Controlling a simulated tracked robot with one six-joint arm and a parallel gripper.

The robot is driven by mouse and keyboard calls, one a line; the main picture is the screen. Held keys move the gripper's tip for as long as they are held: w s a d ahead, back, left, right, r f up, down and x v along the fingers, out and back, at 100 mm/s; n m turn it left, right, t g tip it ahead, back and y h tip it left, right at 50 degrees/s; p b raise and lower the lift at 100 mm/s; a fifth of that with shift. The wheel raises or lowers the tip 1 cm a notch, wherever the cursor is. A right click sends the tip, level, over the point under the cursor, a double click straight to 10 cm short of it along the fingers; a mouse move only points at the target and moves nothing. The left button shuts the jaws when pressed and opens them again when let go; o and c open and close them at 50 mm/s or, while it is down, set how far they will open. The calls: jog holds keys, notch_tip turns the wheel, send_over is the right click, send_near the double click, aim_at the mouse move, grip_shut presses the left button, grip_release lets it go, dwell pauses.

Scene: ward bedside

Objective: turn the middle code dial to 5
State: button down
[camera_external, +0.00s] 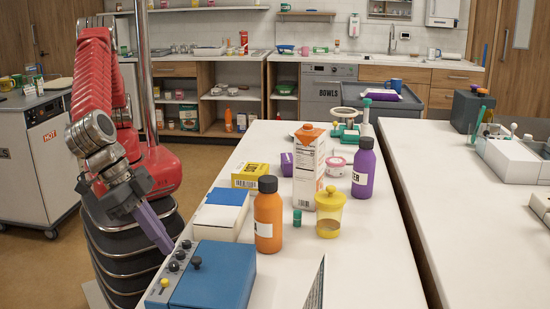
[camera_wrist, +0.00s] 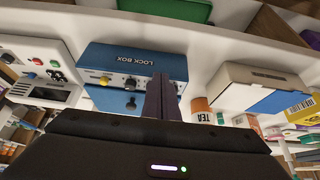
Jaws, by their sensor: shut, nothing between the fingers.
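The blue lock box (camera_external: 222,272) stands at the near left end of the white table. Its grey front panel (camera_external: 158,291) carries a row of small dark dials, with the middle one (camera_external: 174,266) among them, and a yellow knob (camera_external: 164,283). The box also shows in the wrist view (camera_wrist: 150,60), where my fingers cover part of its panel. My gripper (camera_external: 169,247) is shut and empty, its purple fingers pointing down close to the dials. I cannot tell whether they touch a dial. The dial numbers are too small to read.
A white box with a blue top (camera_external: 220,214) stands just behind the lock box. An orange bottle (camera_external: 268,215), a yellow-lidded jar (camera_external: 329,212) and a tall carton (camera_external: 309,170) stand to its right. The table's right front part is mostly clear.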

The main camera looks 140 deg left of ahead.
jog(key=shift+r, duration=0.1)
notch_tip(320, 180, up, 6)
jog(key=shift+f, duration=0.1)
dwell(0.6)
jog(key=shift+w+d+r, duration=0.25)
jog(key=shift+w+d, duration=0.1)
jog(key=shift+w, duration=0.15)
jog(key=shift+w+d+r, duration=0.25)
jog(key=shift+w+d, duration=0.05)
jog(key=shift+w, duration=0.15)
jog(key=shift+f, duration=3.55)
jog(key=shift+a, duration=0.2)
